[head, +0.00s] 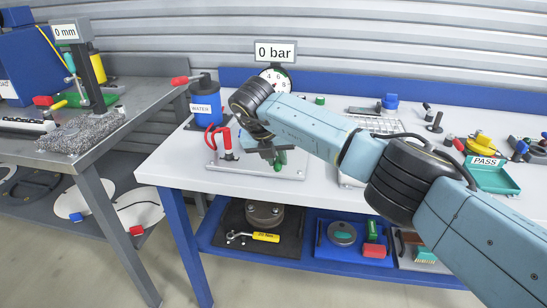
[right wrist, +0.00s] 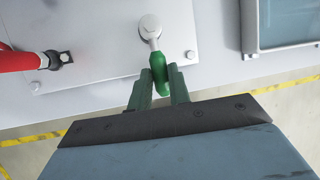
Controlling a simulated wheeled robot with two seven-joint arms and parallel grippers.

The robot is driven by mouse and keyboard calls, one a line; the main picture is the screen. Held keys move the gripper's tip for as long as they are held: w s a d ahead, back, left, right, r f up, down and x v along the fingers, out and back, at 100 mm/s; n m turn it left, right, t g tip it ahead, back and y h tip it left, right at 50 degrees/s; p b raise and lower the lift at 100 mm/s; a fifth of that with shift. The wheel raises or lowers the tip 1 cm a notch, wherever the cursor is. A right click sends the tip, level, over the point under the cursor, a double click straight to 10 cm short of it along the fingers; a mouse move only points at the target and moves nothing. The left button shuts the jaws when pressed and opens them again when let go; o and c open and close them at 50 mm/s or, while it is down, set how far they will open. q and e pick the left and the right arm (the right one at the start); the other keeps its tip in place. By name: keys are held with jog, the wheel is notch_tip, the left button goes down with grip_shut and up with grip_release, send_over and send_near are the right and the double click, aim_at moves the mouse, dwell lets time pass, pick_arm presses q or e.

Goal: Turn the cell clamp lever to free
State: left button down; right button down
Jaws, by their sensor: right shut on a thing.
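A lever with a green handle (right wrist: 159,75) sits on a light base plate (right wrist: 95,25) in the right wrist view. Its metal arm runs up to a round pivot (right wrist: 150,27). My right gripper (right wrist: 160,82) is shut on the green handle, one finger on each side. In the head view my right gripper (head: 270,152) is over the plate (head: 235,168) on the white bench, and the green handle (head: 279,161) shows partly below it. A red-handled lever (head: 225,142) stands left of it on the plate; it also shows in the right wrist view (right wrist: 20,61). My left gripper is not in view.
A blue water canister (head: 206,105) and a gauge (head: 275,78) under a "0 bar" sign stand behind the plate. A green tray (head: 497,178) with a "PASS" sign is at the right. A grey table (head: 120,120) stands at the left.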

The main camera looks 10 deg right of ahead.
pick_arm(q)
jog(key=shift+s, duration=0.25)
pick_arm(e)
jog(key=shift+a+m, duration=0.1)
jog(key=shift+m, duration=0.2)
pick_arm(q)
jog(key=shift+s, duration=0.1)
pick_arm(e)
jog(key=c, duration=1.3)
grip_release()
jog(key=shift+w, duration=0.1)
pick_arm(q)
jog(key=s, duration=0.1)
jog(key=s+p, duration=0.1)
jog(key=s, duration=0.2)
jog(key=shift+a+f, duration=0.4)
pick_arm(e)
jog(key=v, duration=1.3)
jog(key=shift+a+r, duration=0.15)
jog(key=shift+a, duration=0.05)
